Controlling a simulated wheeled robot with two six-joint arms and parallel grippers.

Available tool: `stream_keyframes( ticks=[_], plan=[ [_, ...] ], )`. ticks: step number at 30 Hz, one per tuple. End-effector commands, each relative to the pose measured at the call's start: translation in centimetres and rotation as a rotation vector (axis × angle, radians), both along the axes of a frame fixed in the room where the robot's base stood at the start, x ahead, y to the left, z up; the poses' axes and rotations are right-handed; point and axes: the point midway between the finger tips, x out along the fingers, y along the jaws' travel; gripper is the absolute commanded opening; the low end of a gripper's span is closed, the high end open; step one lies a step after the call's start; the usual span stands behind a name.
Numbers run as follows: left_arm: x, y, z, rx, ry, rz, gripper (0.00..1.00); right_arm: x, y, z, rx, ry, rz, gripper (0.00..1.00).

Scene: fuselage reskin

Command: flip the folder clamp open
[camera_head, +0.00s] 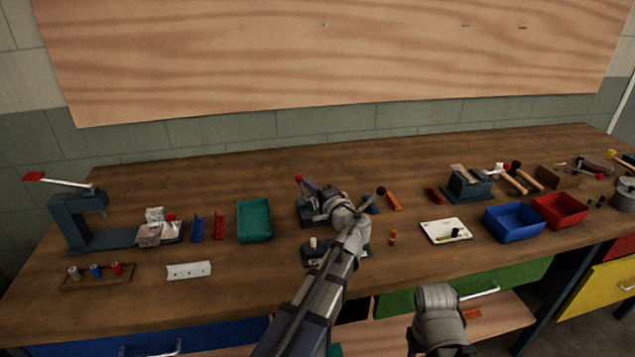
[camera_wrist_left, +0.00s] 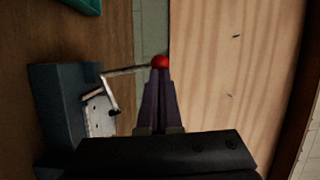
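The folder (camera_head: 306,212) is a dark bench tool near the middle of the bench, partly hidden behind my left arm. It also shows in the left wrist view (camera_wrist_left: 52,105). Its clamp lever is a pale bent rod ending in a red knob (camera_head: 299,179), which also shows in the left wrist view (camera_wrist_left: 160,62). My left gripper (camera_head: 309,186) is at this knob, its dark fingers close together and their tips touching or nearly touching it. I cannot tell whether they grasp it. A black knob (camera_head: 381,191) shows right of my left wrist. My right gripper is out of view.
A green tray (camera_head: 255,237) lies left of the folder. A lever press (camera_head: 78,220) stands at far left. A white board (camera_head: 433,236), blue bin (camera_head: 513,238) and red bin (camera_head: 581,221) lie to the right. The bench behind the folder is clear up to the wall.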

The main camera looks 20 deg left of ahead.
Motion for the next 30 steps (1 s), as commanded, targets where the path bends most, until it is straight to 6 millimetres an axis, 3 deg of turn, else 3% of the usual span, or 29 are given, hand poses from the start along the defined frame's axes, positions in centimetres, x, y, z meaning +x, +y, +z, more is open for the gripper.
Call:
stream_keyframes(
  ticks=[13, 30],
  plan=[
    [-1.8, 3.0, -0.1, -0.326, -0.219, 0.002, 0.0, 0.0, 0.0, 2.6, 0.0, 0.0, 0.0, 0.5],
    [-3.8, 5.9, -2.7, -0.739, -0.496, 0.001, 0.0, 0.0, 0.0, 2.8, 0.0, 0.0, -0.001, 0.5]
  ],
)
